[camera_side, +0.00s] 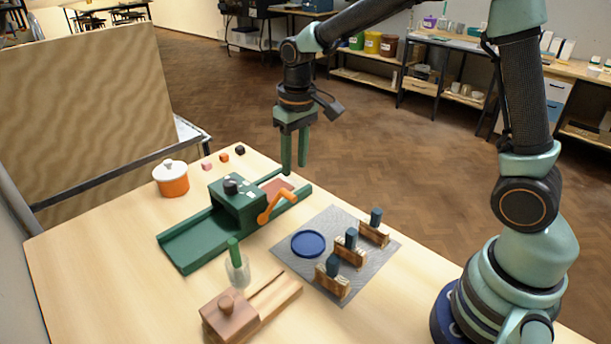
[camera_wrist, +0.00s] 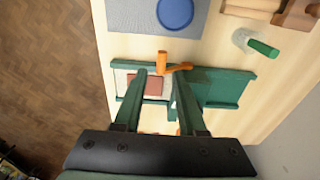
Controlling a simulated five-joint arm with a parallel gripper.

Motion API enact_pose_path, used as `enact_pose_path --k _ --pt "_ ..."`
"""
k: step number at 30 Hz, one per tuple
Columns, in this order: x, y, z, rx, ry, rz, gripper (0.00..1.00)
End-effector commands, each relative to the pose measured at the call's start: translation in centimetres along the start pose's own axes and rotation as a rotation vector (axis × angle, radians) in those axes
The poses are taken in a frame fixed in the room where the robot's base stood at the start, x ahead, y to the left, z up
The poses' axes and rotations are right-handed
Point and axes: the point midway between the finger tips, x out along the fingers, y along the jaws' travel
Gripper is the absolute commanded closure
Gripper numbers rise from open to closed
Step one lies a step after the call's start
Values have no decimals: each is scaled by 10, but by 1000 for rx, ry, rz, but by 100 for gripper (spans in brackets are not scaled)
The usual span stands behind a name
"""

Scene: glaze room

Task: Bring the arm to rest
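My gripper (camera_side: 295,166) hangs fingers down in the side view, in the air near the far end of the green slab-roller-like device (camera_side: 191,240). Its two green fingers stand apart with nothing between them, so it is open and empty. In the wrist view the open fingers (camera_wrist: 161,74) reach over the green device (camera_wrist: 228,88). A reddish-brown slab (camera_wrist: 145,85) shows below, between the fingers. The arm is raised and reaches out over the table from its base at the right.
An orange crank handle (camera_side: 276,206) stands up from the device. On the table (camera_side: 110,262) are an orange lidded pot (camera_side: 172,179), small cubes (camera_side: 223,157), a grey mat (camera_side: 372,258) with a blue disc (camera_side: 308,243) and wooden blocks, a green-handled tool (camera_side: 236,262) and a wooden piece (camera_side: 228,313).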

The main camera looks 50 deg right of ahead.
Motion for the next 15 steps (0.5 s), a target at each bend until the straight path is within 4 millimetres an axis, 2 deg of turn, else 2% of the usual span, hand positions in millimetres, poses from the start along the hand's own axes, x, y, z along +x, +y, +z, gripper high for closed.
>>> enact_pose_path --k 1,6,15 --pt "-16 3 6 2 34 -2 60" --pt "-54 11 33 1 127 -5 60" --pt "-95 22 88 0 291 -4 60"
